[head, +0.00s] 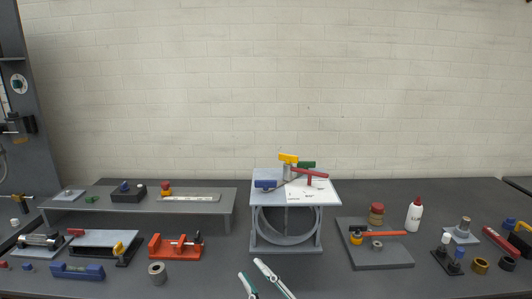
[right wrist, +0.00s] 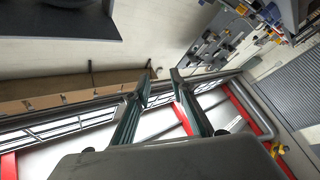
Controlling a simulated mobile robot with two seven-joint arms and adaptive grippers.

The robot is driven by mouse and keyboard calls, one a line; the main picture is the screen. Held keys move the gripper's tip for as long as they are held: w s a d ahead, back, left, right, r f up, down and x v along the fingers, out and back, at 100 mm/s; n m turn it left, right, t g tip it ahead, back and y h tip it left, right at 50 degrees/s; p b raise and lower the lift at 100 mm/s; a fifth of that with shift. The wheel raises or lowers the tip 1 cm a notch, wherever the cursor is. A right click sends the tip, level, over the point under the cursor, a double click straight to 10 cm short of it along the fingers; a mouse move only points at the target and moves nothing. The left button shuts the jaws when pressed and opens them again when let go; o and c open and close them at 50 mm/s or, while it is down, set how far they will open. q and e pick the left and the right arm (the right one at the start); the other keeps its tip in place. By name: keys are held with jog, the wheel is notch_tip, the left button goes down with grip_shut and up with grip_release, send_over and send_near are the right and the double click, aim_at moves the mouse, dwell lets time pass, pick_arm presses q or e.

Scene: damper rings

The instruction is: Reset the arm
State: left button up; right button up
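My right gripper (head: 250,269) shows at the bottom centre of the head view, in front of the bench's front middle. Its two light fingers with green edges stand apart with nothing between them. In the right wrist view the fingers of the right gripper (right wrist: 158,82) are also spread, with an empty gap. That camera looks out over the floor and room, away from the bench top things. My left gripper shows in neither view.
A grey stand (head: 257,224) with a white top carries coloured-handled parts at the bench's middle. A long low shelf (head: 215,208) is left. An orange vise (head: 165,247) and blue block (head: 75,272) lie before it. A grey board (head: 385,259) and white bottle (head: 414,217) are right.

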jog(key=s+d+f+m+g+h, duration=0.1)
jog(key=s+d+f+m+h, duration=0.1)
jog(key=d+f+m+h, duration=0.5)
jog(key=s+d+f+h, duration=0.1)
jog(key=s+d+f, duration=0.25)
jog(key=f, duration=0.65)
jog(key=s+d+f+m+g+h, duration=0.3)
jog(key=s+d+f+m+g, duration=0.1)
jog(key=s+d+f, duration=0.8)
notch_tip(320, 180, down, 4)
jog(key=shift+s+d+m+g+h, duration=0.3)
jog(key=shift+s+d+g+h, duration=0.15)
jog(key=shift+s, duration=0.65)
